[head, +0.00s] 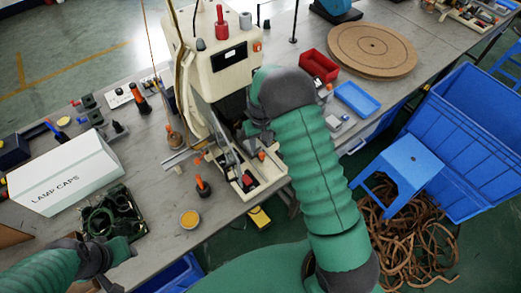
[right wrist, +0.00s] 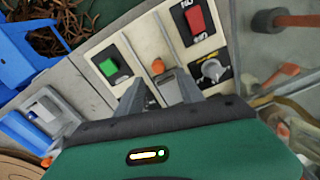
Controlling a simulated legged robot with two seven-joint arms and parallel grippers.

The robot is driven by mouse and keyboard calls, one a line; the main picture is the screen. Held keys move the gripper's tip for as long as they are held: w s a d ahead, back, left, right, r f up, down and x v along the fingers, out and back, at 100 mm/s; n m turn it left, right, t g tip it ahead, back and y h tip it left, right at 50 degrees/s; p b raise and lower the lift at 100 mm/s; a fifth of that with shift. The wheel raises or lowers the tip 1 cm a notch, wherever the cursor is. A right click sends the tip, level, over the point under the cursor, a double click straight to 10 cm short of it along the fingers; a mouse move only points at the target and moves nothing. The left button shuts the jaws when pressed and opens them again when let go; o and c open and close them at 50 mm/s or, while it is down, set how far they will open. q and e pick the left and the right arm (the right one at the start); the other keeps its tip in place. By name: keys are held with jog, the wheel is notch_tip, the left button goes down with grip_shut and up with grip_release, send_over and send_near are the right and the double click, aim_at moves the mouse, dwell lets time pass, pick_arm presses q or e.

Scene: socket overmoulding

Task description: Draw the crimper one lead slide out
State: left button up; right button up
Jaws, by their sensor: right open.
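The crimper (head: 222,68) is a cream machine at the back edge of the bench. An orange knob (right wrist: 158,67) stands on a small metal slide (right wrist: 168,80) between two cream panels at its base; I take this for the lead slide. My right gripper (right wrist: 156,94) is open, its two grey fingers pointing at the slide with the knob ahead between them. Whether a finger touches the slide I cannot tell. In the head view my right arm hides most of this gripper. My left gripper (head: 122,250) is low at the left, away from the crimper; its fingers are unclear.
One panel carries a green button (right wrist: 109,67), the other a red switch (right wrist: 194,19) and a dial (right wrist: 212,70). A white lamp caps box (head: 66,174) stands left. A red bin (head: 318,66), blue tray (head: 355,99), blue stool (head: 409,160) and blue crate (head: 465,135) lie right.

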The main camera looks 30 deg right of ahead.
aim_at(262, 153)
jog(key=f, duration=0.3)
jog(key=d+f, duration=0.1)
jog(key=f, duration=0.1)
jog(key=shift+f, duration=0.2)
jog(key=shift+a, duration=0.45)
jog(key=c, duration=0.5)
jog(key=shift+d, duration=0.25)
grip_shut()
jog(key=shift+a, duration=0.1)
